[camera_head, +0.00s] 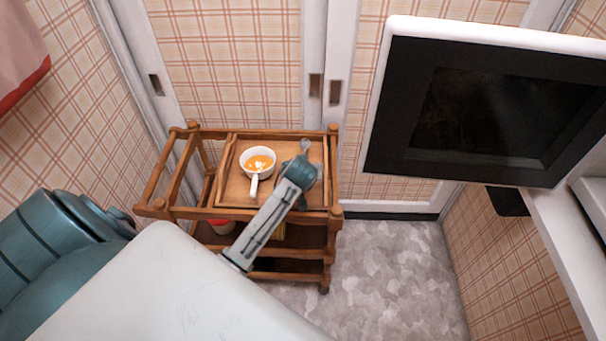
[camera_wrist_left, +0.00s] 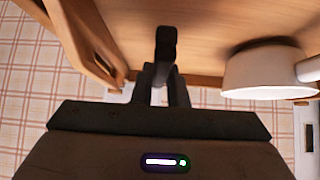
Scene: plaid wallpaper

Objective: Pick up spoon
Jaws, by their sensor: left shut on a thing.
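A grey spoon (camera_head: 305,145) shows at the far right of a wooden tray on a trolley, its rounded end pointing to the back. My left gripper (camera_head: 302,163) is over the tray's right side and shut on the spoon; the arm hides the rest of it. In the left wrist view, the left gripper's fingers (camera_wrist_left: 162,84) are close together, with a dark narrow part of the spoon (camera_wrist_left: 166,43) between and beyond them. My right gripper is not in view.
The wooden tray (camera_head: 233,187) lies on the trolley (camera_head: 160,212). A white handled bowl (camera_head: 246,165) with orange contents stands left of the gripper; it shows in the wrist view (camera_wrist_left: 265,75). A dark appliance (camera_head: 400,110) stands at right. Grey floor (camera_head: 390,270) is clear.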

